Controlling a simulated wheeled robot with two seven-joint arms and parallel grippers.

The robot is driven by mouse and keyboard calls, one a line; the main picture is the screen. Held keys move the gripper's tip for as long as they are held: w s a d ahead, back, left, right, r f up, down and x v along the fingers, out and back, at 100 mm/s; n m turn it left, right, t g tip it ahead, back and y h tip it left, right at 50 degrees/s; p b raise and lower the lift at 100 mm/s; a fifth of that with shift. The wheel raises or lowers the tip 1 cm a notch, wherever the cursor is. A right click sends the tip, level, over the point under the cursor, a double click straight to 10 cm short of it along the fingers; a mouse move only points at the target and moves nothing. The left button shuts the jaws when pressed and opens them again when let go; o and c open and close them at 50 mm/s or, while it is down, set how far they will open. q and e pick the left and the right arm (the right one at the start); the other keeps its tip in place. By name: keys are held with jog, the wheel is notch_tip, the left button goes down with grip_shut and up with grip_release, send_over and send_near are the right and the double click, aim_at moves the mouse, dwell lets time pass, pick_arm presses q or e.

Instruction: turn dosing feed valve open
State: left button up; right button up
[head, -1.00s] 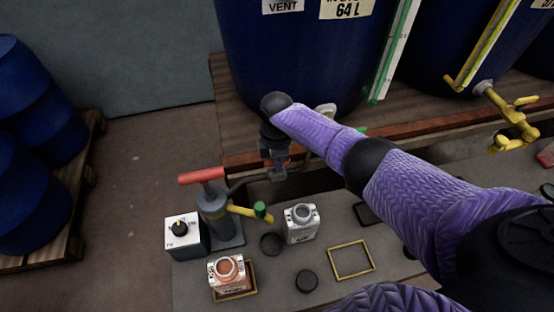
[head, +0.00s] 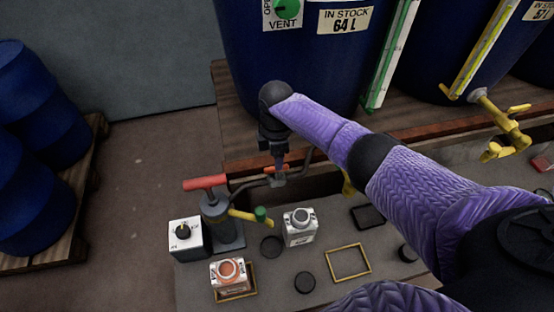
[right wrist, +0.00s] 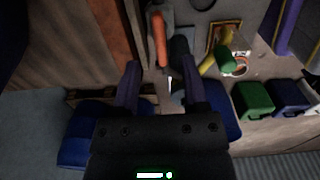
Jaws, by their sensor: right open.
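The grey feed pipe (head: 246,184) runs from the dosing pump (head: 220,222) towards the blue vat (head: 290,65). A small orange lever (head: 275,168), which looks like the feed valve's handle, shows on it beside my right gripper (head: 276,160). My right gripper points down over the pipe; its fingertips are hard to make out in the head view. In the right wrist view my right gripper (right wrist: 160,82) is open with nothing clearly between its fingers. An orange handle (right wrist: 158,38) lies just past the fingers; I cannot tell whether they touch it. My left gripper is not in view.
The pump has a red T-handle (head: 205,182) and a green-ended yellow spout (head: 245,214). A yellow tap (head: 505,125) juts out at right.

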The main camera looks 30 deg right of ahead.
notch_tip(320, 180, up, 4)
jog(key=shift+r+p, duration=0.1)
jog(key=shift+p, duration=0.55)
jog(key=shift+r, duration=0.25)
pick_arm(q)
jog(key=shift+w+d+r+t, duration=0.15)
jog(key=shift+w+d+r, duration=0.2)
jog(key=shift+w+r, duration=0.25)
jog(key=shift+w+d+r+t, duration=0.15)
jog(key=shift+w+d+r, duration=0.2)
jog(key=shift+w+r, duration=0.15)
